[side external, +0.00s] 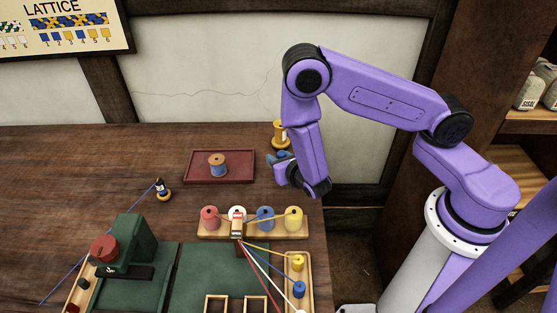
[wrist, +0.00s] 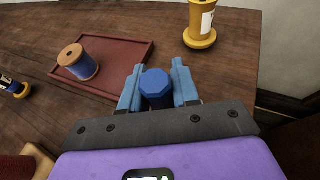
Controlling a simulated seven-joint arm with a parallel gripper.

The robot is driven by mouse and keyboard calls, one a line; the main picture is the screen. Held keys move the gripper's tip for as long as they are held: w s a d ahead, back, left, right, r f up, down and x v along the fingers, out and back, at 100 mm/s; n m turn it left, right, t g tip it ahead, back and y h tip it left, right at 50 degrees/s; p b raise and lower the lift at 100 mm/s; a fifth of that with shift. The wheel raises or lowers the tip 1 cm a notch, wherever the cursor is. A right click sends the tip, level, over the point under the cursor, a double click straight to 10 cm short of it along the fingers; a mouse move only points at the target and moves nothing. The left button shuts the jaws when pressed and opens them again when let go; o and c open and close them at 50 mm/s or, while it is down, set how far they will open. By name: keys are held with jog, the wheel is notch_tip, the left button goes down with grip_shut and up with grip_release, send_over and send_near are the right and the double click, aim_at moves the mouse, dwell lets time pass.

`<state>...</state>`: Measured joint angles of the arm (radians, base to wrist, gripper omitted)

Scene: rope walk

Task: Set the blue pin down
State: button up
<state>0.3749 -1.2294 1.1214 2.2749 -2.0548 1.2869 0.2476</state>
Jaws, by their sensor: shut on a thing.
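The blue pin (wrist: 157,88), with a dark blue many-sided top, sits between the two blue fingers of my gripper (wrist: 158,90) in the wrist view. The fingers press on it from both sides. Its lower end is hidden, so I cannot tell whether it touches the table. In the side external view my gripper (side external: 279,158) is near the table's right edge, just right of the maroon tray (side external: 195,174), and the pin cannot be made out clearly from the fingers.
A wooden spool with blue thread (side external: 217,165) stands on the tray. A yellow bobbin (wrist: 201,22) stands just beyond my gripper. A rack with red, white, blue and yellow spools (side external: 210,233) is in front, with strands running from it. A small dark-and-yellow bobbin (side external: 162,190) stands at left.

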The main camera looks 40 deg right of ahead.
jog(key=shift+f, duration=0.25)
jog(key=shift+f, duration=0.1)
jog(key=o, duration=1)
jog(key=shift+o, duration=0.2)
